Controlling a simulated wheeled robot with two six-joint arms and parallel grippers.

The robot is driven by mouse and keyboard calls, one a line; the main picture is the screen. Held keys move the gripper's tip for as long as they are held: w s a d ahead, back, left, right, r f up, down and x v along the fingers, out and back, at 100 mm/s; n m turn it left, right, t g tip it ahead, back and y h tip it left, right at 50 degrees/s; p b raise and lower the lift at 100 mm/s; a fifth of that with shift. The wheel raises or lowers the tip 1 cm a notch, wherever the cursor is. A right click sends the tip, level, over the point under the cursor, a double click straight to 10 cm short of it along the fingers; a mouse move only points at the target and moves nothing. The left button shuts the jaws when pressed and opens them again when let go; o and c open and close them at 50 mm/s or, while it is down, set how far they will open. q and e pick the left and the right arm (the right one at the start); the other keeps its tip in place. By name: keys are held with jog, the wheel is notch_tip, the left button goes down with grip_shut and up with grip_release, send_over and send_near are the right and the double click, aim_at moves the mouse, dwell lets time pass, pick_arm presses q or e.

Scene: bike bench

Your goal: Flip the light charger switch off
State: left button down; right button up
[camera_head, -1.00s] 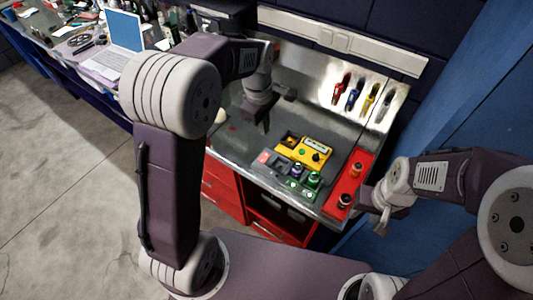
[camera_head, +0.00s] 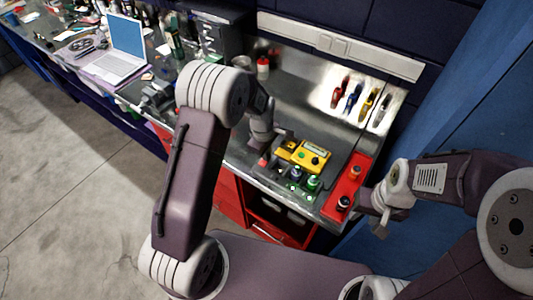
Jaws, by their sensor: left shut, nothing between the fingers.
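A dark grey charger (camera_head: 281,178) sits on the steel bench, with two round lights (camera_head: 312,181) standing in it and small green lamps glowing. A small red part (camera_head: 263,162), which may be its switch, shows at the charger's left end. My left gripper (camera_head: 268,149) is shut and empty, just above and behind this red part. Its fingertips are small and partly hidden, so I cannot tell whether they touch the charger. My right gripper (camera_head: 381,228) hangs off the bench's right front, away from the charger; its finger gap is unclear.
A yellow device (camera_head: 305,155) with a display lies directly behind the charger. A red tray (camera_head: 335,207) with small round items lies to the right. Screwdrivers (camera_head: 353,98) hang on the back panel. A laptop (camera_head: 122,55) stands far left.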

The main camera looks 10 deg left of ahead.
pick_arm(q)
jog(key=shift+f, duration=0.1)
jog(key=shift+f, duration=0.3)
jog(key=shift+r, duration=0.1)
jog(key=shift+s, duration=0.25)
jog(key=shift+s+a, duration=0.15)
jog(key=shift+s, duration=0.15)
jog(key=shift+s+a+r, duration=0.1)
jog(key=shift+s, duration=0.1)
